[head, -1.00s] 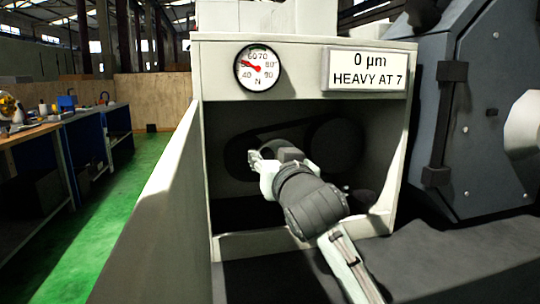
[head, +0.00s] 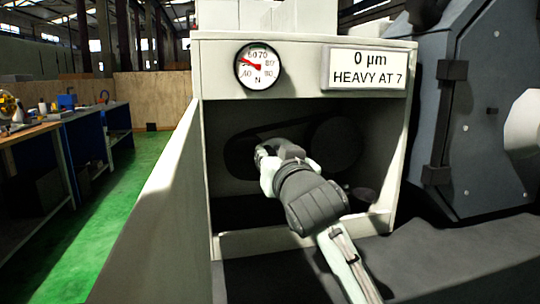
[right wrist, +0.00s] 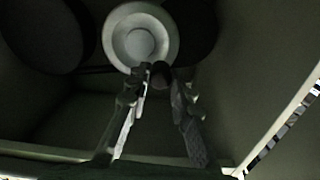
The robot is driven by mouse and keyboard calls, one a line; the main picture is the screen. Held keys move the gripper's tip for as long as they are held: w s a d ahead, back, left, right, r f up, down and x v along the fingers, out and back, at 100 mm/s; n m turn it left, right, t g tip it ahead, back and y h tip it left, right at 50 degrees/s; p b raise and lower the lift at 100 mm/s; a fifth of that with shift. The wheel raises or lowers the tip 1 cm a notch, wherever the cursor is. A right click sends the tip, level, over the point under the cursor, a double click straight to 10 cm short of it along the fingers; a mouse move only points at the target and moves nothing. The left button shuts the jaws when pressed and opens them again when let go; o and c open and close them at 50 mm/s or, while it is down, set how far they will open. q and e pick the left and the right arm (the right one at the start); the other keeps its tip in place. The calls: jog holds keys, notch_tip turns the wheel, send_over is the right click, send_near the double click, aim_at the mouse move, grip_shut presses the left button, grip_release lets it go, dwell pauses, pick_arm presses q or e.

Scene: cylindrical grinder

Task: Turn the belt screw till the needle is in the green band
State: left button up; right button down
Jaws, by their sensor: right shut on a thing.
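The round gauge (head: 257,66) is on the cabinet's front panel. Its red needle points to the upper left, near 50. A short green band (head: 258,46) lies at the top of the dial, so the needle is left of it. My right gripper (head: 263,153) reaches into the dark recess; in the right wrist view its fingertips (right wrist: 156,72) are close together, shut on a small dark knob-like thing, apparently the belt screw (right wrist: 161,74). It sits in front of a pale round disc (right wrist: 140,38). The screw is hard to make out in the head view. My left gripper is not in view.
The belt and dark pulleys (head: 335,142) fill the back of the recess, with cabinet walls close around my arm. A sign (head: 367,69) reads "0 µm HEAVY AT 7". A grey machine housing (head: 475,130) stands at right. Green floor (head: 130,180) is clear at left.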

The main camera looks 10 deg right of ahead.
jog(key=shift+d+r+m, duration=0.2)
jog(key=shift+d+m, duration=0.05)
jog(key=shift+m, duration=0.75)
jog(key=shift+d+r+m, duration=0.1)
jog(key=shift+d+m, duration=0.1)
jog(key=shift+m, duration=0.4)
jog(key=shift+d+r+m, duration=0.1)
jog(key=shift+d+m, duration=0.05)
jog(key=shift+m, duration=0.45)
jog(key=shift+d+r+m, duration=0.1)
jog(key=shift+d+m, duration=0.1)
jog(key=shift+m, duration=0.4)
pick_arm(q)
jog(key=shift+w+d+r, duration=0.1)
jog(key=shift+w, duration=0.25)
pick_arm(e)
jog(key=shift+d+m, duration=0.3)
jog(key=shift+m, duration=0.6)
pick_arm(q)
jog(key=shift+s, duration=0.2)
pick_arm(e)
jog(key=c, duration=1.3)
grip_release()
jog(key=shift+c, duration=0.2)
jog(key=shift+r, duration=0.1)
